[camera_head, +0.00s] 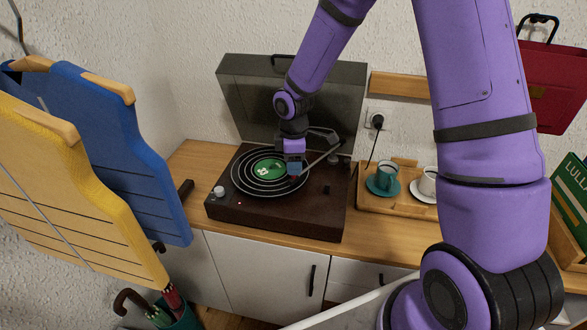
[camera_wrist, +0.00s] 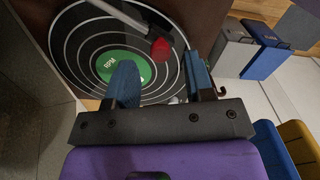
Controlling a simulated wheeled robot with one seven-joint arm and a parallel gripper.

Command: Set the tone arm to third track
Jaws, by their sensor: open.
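The turntable (camera_head: 270,223) stands on the wooden cabinet top with its dark lid raised. Its black record (camera_head: 243,187) has pale rings and a green label, also seen in the wrist view (camera_wrist: 107,66). The tone arm (camera_head: 322,158) reaches in from the right rear over the record. In the wrist view its grey tube (camera_wrist: 118,12) ends in a red head (camera_wrist: 161,50) over the ringed part; I cannot tell the exact track or whether it touches. My gripper (camera_head: 294,170) is open, low over the record's right side. In the wrist view, its blue fingers (camera_wrist: 158,62) appear on either side of the red head.
The raised lid (camera_head: 245,95) stands behind the record. A wooden tray (camera_head: 375,203) with two cups is to the right. Blue (camera_head: 125,145) and yellow (camera_head: 80,185) hanging garment-like shapes are at the left. The turntable's front left has a knob (camera_head: 218,191).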

